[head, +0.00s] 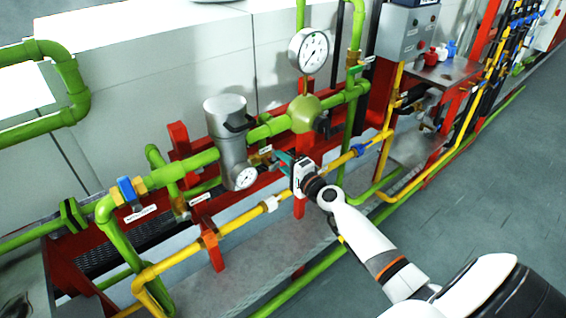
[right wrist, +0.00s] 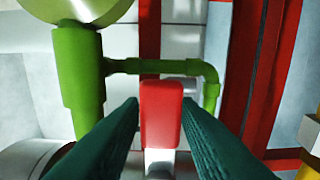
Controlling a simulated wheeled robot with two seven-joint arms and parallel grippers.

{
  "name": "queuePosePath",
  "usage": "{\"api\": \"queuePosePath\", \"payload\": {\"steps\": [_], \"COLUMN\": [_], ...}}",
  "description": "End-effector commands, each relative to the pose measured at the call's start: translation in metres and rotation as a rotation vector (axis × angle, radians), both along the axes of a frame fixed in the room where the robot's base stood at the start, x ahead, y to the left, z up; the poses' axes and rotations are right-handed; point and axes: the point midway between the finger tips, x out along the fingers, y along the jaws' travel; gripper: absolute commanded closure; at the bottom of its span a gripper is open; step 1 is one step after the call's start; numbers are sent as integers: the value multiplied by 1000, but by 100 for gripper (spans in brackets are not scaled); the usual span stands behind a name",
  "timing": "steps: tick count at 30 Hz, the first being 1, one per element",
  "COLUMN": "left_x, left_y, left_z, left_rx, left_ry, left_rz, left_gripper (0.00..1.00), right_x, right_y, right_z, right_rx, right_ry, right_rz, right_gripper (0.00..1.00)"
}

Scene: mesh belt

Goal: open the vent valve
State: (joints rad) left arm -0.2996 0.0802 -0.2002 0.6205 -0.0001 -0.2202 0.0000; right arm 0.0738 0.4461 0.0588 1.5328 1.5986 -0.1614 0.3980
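A red valve handle (right wrist: 161,112) on a pale metal stem shows in the right wrist view, with a thin green pipe (right wrist: 211,85) behind it. No readable label confirms it as the vent valve. My right gripper (right wrist: 161,105) has its two dark green fingers apart, one on each side of the handle, with narrow gaps visible. How deep the handle sits between them is hard to tell. In the head view my right gripper (head: 281,160) reaches the pipework beside the grey cylinder (head: 229,140), and I cannot make out the handle there. My left gripper is not in view.
Green pipes (head: 190,165) and a yellow pipe (head: 240,220) run close around my right gripper. A large pressure gauge (head: 308,50) stands above. A blue-handled valve (head: 130,190) is at the left. Red supports (head: 212,250) stand in front, and open floor (head: 480,180) lies at the right.

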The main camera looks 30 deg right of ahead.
Motion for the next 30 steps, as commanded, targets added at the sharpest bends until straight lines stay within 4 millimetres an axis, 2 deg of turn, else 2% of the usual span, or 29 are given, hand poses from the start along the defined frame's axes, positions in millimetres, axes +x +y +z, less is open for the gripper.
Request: {"api": "queuePosePath", "payload": {"steps": [2, 10, 14, 17, 24, 30], "left_x": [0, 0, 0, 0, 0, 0], "left_y": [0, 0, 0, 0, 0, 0], "left_z": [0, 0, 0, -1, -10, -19], "left_rx": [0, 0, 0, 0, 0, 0], "left_ry": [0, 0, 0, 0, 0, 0], "left_rz": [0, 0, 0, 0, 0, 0], "left_gripper": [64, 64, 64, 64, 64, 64], "right_x": [0, 0, -10, -26, -78, -109], "right_y": [0, 0, -1, -2, -6, -8], "right_z": [0, 0, -1, -1, -3, -3], "right_rx": [1, 3, 4, 2, 1, 1], "right_ry": [0, 0, 2, 2, 3, 1], "right_rz": [0, 0, 0, 1, 1, 1], "right_gripper": [58, 58, 58, 58, 58, 58]}}
